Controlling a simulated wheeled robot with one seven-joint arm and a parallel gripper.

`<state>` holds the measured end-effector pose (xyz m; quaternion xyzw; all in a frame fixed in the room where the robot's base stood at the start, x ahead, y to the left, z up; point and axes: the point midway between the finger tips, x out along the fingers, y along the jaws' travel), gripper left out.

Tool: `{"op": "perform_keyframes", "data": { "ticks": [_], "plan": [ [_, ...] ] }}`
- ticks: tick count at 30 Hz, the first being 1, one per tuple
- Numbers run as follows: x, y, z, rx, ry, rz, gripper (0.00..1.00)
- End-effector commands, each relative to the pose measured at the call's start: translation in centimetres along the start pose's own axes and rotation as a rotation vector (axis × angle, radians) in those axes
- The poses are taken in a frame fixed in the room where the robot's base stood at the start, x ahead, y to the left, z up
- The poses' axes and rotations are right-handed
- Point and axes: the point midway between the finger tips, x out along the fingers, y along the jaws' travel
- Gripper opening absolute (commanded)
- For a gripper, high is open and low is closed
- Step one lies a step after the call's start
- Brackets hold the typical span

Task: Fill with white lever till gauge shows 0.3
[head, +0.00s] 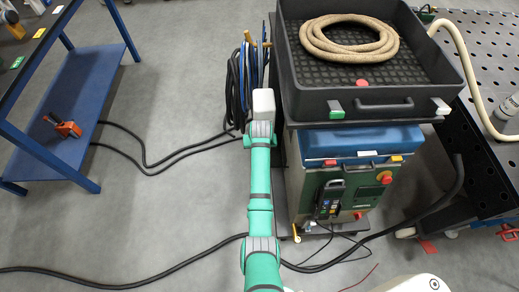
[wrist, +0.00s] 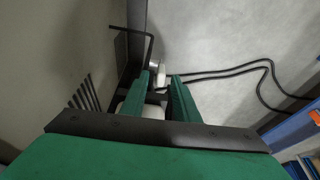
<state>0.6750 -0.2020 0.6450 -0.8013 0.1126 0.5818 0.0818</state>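My gripper (wrist: 160,80) shows in the wrist view with its two green fingers apart. A white, rounded part (wrist: 150,73), possibly the white lever, lies just beyond the fingertips. Whether a finger touches it I cannot tell. Another pale part shows lower down between the fingers, partly hidden by them. In the head view my arm reaches to the left side of the machine (head: 365,145), and the fingers are hidden there. No gauge dial or reading can be made out in either view.
A black tray (head: 300,70) with a coiled tan hose (head: 349,38) tops the machine. Blue and black cables (head: 235,88) hang left of it. Black cables cross the floor. A blue shelf table (head: 75,115) stands left, a perforated dark table (head: 480,60) right.

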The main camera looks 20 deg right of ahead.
Motion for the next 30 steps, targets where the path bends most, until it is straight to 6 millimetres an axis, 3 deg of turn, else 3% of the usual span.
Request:
{"op": "perform_keyframes", "data": {
  "ticks": [6,12,18,30],
  "plan": [
    [-4.3,0.0,0.0,0.000,0.003,0.000,0.28],
    [-7.1,0.0,0.0,0.000,0.001,0.000,0.28],
    [-8.2,0.0,0.1,0.001,0.000,0.000,0.28],
    [-8.2,0.0,0.1,0.001,0.000,0.000,0.28]
  ]
}}
